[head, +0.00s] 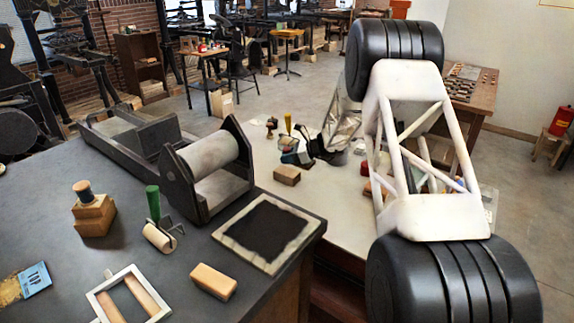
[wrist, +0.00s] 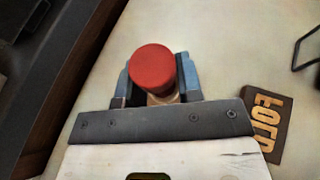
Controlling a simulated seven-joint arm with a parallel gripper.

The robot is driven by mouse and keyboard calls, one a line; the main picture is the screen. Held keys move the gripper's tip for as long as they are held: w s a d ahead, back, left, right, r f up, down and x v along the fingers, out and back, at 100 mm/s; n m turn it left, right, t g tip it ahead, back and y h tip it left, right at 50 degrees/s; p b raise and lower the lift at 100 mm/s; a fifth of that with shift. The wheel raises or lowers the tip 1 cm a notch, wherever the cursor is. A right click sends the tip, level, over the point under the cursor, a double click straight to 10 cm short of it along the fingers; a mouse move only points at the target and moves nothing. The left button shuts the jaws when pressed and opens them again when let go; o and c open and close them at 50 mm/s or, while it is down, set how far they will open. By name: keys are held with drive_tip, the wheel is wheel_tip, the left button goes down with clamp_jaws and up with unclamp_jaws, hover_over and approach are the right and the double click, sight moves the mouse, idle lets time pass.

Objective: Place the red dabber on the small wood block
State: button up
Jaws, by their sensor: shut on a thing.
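In the wrist view, the red dabber (wrist: 153,68) has a round red top and a pale wooden part below it. It sits between the blue-grey fingers of my gripper (wrist: 155,88), which is shut on it. In the head view, my gripper (head: 293,153) is over the pale table, just behind a small wood block (head: 287,175). The dabber is too small there to make out clearly. The wood block lies flat with its top bare, and I do not see it in the wrist view.
A dark slab with raised letters (wrist: 265,118) lies on the pale table. The dark bench (head: 170,265) at front left holds a roller press (head: 207,160), a green-handled roller (head: 155,205) and another wood block (head: 213,282).

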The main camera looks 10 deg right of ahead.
drive_tip(key=shift+f, duration=1.75)
drive_tip(key=shift+f, duration=0.15)
drive_tip(key=o, duration=0.9)
drive_tip(key=shift+o, duration=0.2)
drive_tip(key=v, duration=1.2)
